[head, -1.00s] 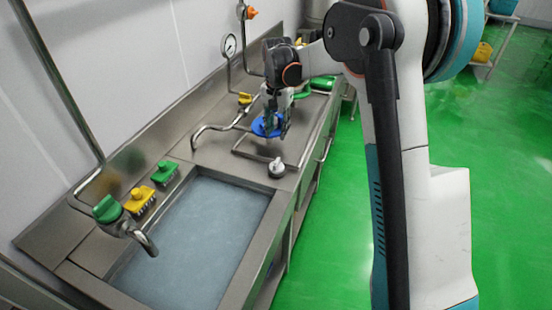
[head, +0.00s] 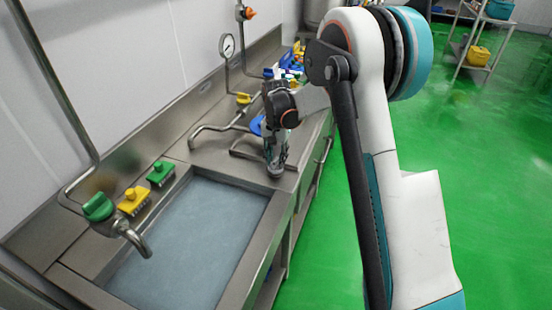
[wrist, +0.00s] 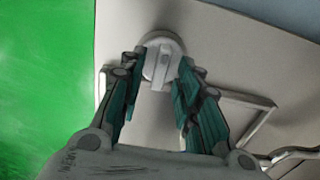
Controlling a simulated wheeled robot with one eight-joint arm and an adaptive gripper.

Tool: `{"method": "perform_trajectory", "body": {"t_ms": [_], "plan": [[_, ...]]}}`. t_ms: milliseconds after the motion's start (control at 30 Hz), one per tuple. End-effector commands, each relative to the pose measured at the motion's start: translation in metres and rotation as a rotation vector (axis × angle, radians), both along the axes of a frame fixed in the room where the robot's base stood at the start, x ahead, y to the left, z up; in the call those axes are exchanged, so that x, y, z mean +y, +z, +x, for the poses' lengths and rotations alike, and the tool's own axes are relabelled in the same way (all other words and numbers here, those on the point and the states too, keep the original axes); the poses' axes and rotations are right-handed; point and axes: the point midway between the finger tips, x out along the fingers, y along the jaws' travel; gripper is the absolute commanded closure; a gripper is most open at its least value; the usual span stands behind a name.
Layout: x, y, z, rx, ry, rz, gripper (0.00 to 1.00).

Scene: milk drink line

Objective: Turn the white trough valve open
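The white trough valve is a round white knob with a raised bar across it. In the wrist view the valve (wrist: 160,47) sits on the steel counter straight ahead of my fingers. My gripper (wrist: 164,66) is open, with one teal finger on each side of the valve's lower part. I cannot tell whether the fingers touch it. In the head view my gripper (head: 276,168) points down at the counter by the trough's far right corner. It hides most or all of the valve there.
The water-filled trough (head: 195,240) lies nearer. A bent steel pipe (head: 210,130) and a blue object (head: 257,125) are beyond. Green floor is open at right.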

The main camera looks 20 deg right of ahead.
Motion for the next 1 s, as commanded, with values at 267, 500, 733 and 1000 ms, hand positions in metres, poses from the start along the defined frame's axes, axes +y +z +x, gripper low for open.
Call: {"method": "perform_trajectory", "body": {"t_ms": [267,500,733,1000], "plan": [[0.0000,0.0004,-0.0001,0.000,0.000,0.000,0.90],[0.0001,0.0004,-0.0001,0.000,0.000,0.000,1.00],[0.0002,0.0006,0.0000,0.000,0.029,0.000,1.00],[0.0009,0.0008,0.0006,0.000,0.176,0.000,1.00]]}}
